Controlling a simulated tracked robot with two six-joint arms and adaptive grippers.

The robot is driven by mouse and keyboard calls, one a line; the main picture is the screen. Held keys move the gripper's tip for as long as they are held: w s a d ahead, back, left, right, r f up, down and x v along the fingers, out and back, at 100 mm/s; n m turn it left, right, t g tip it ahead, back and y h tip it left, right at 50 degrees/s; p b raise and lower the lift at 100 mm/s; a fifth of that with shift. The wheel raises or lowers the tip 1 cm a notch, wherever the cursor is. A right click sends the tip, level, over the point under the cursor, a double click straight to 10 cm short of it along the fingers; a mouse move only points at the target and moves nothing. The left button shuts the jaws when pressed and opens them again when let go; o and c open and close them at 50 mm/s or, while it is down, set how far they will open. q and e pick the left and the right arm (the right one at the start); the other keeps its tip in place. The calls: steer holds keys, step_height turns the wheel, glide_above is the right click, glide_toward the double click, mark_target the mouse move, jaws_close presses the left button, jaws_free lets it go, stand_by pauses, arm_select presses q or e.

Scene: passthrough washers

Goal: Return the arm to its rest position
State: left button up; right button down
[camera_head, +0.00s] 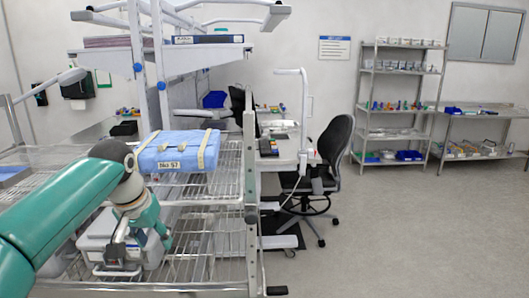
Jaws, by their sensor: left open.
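My left arm comes in from the left as a green link bending down at a dark and grey wrist joint. Its gripper (140,243) points down in front of a light grey box (95,240) on the lower wire rack and partly covers it. The gripper is open; I cannot tell whether it touches the box. A blue wrapped pack (178,152) with pale straps and a white label lies on the upper wire shelf, just beyond and right of the wrist. My right gripper is not in view.
The wire rack (215,185) has an upright metal post (250,190) at its right end. A white frame with blue knobs rises behind the pack. A black chair (335,145) stands by a desk. Shelving (400,104) and a side table (480,112) line the back wall. The floor at right is clear.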

arm_select(q)
steer(key=s+d+f+g+h, duration=0.1)
steer(key=s+d+f, duration=0.15)
steer(key=f, duration=0.85)
steer(key=s+d+f+h, duration=0.1)
steer(key=d+f, duration=0.2)
steer(key=f, duration=0.8)
steer(key=s+d+f+g+h, duration=0.1)
steer(key=s+d+f, duration=0.15)
steer(key=f, duration=0.85)
steer(key=s+d+f+n, duration=0.1)
steer(key=s+f, duration=0.3)
steer(key=s, duration=0.3)
steer(key=s+d+f+n, duration=0.1)
steer(key=s+f, duration=0.4)
steer(key=s, duration=0.3)
steer(key=s+d+f+g, duration=0.1)
steer(key=s+f, duration=0.3)
steer(key=s, duration=0.3)
steer(key=shift+s+d+f+n+h, duration=0.3)
steer(key=shift+s+n+h, duration=0.05)
steer(key=shift+n+h, duration=0.05)
